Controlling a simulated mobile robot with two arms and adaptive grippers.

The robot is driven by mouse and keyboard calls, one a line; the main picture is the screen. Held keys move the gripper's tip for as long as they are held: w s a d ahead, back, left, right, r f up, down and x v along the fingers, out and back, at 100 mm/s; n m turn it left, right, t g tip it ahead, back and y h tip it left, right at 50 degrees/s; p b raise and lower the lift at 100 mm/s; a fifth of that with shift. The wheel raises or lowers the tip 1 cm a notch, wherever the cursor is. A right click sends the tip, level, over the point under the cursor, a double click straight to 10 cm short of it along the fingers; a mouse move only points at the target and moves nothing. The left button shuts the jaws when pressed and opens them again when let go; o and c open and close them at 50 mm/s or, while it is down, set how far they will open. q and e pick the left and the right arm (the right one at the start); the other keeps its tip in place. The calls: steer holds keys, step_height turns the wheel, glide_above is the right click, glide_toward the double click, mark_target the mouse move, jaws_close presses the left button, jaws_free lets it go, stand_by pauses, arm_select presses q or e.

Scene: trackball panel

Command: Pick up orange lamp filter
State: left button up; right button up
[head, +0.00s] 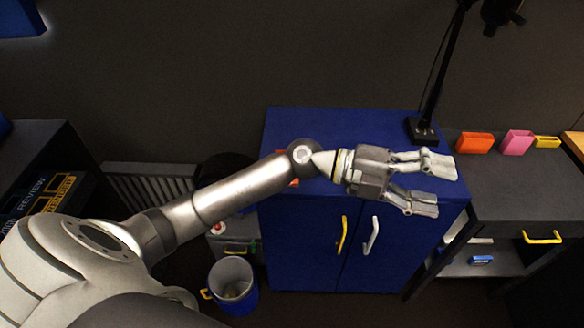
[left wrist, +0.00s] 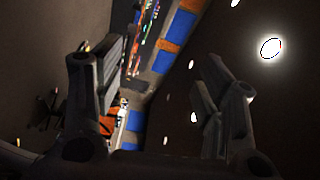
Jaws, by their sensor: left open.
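The orange lamp filter (head: 474,142) is a small open-topped, box-like piece standing at the back of the dark desk on the right. A pink one (head: 517,143) and a yellow one (head: 547,142) stand to its right. My left gripper (head: 435,185) is open and empty above the blue cabinet. Its fingers point right, and the filter lies beyond the fingertips, up and to the right in the head view. In the left wrist view the open fingers (left wrist: 155,105) show; an orange patch there is too dark to identify. My right gripper is out of view.
A black lamp base (head: 422,130) with a thin stand is on the blue cabinet (head: 300,225), close to my left gripper. A red-orange item on the cabinet is mostly behind my arm. The desk (head: 520,190) is bare in front of the filters. A blue bucket (head: 232,285) stands on the floor.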

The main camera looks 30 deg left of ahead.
arm_select(q)
steer(key=w+a+f+m+g+y, duration=0.2)
steer(key=a+f+g+y, duration=0.2)
steer(key=a+f+y, duration=0.7)
steer(key=a+n+g+y, duration=0.1)
steer(key=a+n+y, duration=0.35)
steer(key=a, duration=1.55)
steer(key=shift+m+y, duration=0.55)
steer(key=shift+y, duration=0.3)
steer(key=f, duration=0.3)
steer(key=f+p, duration=0.1)
steer(key=shift+w+d+f, duration=0.25)
steer(key=shift+f, duration=0.15)
steer(key=shift+w+a+f+p, duration=0.1)
steer(key=shift+w+f+p, duration=0.2)
steer(key=shift+f, duration=0.65)
steer(key=shift+w+a+f+p, duration=0.1)
steer(key=shift+f+p, duration=0.25)
steer(key=shift+f, duration=0.55)
steer(key=shift+w+a+f+p, duration=0.15)
steer(key=shift+f+p, duration=0.2)
steer(key=shift+f, duration=0.6)
steer(key=shift+d, duration=0.15)
steer(key=c, duration=1)
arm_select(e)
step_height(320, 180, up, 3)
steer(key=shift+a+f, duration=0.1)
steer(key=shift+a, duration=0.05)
